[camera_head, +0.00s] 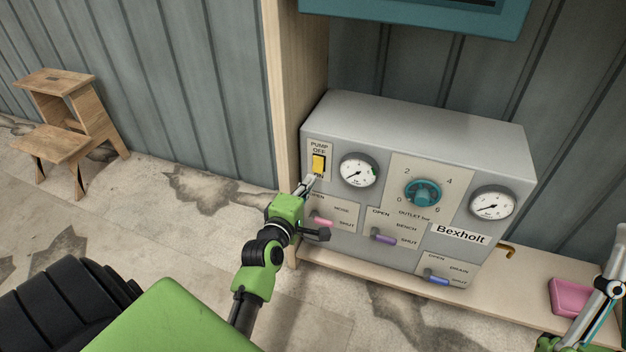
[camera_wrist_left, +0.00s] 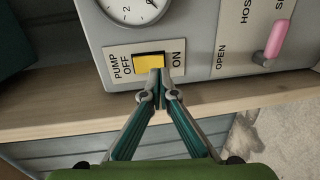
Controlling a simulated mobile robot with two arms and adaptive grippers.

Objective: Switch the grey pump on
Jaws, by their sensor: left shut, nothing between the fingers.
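The grey pump (camera_head: 430,135) is a box marked Bexholt, standing on a wooden shelf. Its yellow switch (camera_head: 318,164) is at the upper left of the front, with PUMP OFF above it and ON below. My left gripper (camera_head: 311,181) is shut and empty, its tips just below the switch and partly over the ON label. In the left wrist view the switch (camera_wrist_left: 148,61) lies between OFF and ON, and the fingertips (camera_wrist_left: 162,76) are at its ON end. I cannot tell if they touch it. My right gripper (camera_head: 604,290) shows only partly at the right edge.
The pump front also has two dials, a teal outlet knob (camera_head: 422,193) and pink, purple and blue levers. A wooden post (camera_head: 290,90) stands left of it. A wooden step stool (camera_head: 65,120) stands far left.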

